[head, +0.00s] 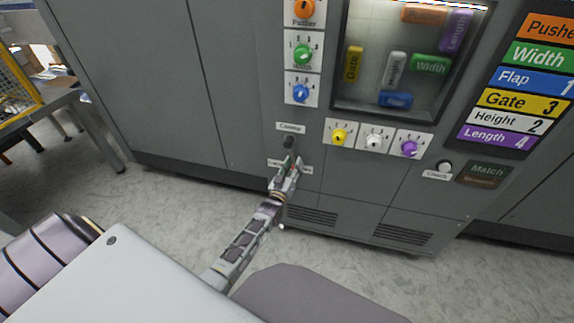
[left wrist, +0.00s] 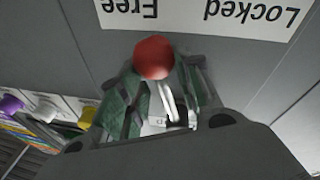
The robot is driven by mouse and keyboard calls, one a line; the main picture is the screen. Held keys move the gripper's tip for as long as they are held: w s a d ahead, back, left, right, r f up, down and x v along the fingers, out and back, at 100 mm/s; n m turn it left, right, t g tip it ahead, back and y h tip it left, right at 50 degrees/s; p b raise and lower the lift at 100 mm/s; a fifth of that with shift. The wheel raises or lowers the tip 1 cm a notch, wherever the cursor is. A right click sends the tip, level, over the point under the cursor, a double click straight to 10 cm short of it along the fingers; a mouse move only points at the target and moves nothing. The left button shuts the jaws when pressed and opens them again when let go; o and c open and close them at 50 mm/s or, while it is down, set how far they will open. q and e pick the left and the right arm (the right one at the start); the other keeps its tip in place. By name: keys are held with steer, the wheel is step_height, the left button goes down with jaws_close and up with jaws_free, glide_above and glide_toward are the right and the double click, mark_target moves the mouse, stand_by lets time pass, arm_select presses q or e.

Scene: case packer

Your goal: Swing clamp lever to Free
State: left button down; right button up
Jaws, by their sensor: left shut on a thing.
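The clamp lever's red ball knob (left wrist: 153,58) shows in the left wrist view, between the fingertips of my left gripper (left wrist: 163,80). The gripper is shut on it. The knob is near the word Free on the white Locked/Free label (left wrist: 210,15), which reads upside down there. In the head view my left gripper (head: 291,165) reaches up to the cabinet front, just below the dark lever mount (head: 289,142) and the Clamp label (head: 290,127). The gripper covers much of the lever and the Locked/Free label in that view. My right gripper is not in view.
Orange, green and blue knobs (head: 301,92) stand above the lever. Yellow, white and purple knobs (head: 374,140) are to its right. Above them is a window (head: 337,105) with coloured blocks. A check button (head: 445,166) is farther right. The floor (head: 180,200) at left is clear.

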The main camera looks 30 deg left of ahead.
arm_select(q)
steer(key=n, duration=0.1)
steer(key=d+n, duration=0.1)
steer(key=d+r+n+y, duration=0.1)
steer(key=shift+w+d, duration=0.2)
steer(key=shift+w, duration=0.05)
steer(key=shift+w+d+r+n, duration=0.15)
steer(key=shift+d+n, duration=0.1)
steer(key=shift+n, duration=0.45)
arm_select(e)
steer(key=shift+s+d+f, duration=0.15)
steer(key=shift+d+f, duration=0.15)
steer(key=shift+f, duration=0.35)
arm_select(q)
steer(key=c, duration=1)
jaws_free()
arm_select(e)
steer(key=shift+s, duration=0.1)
arm_select(q)
steer(key=v, duration=1.2)
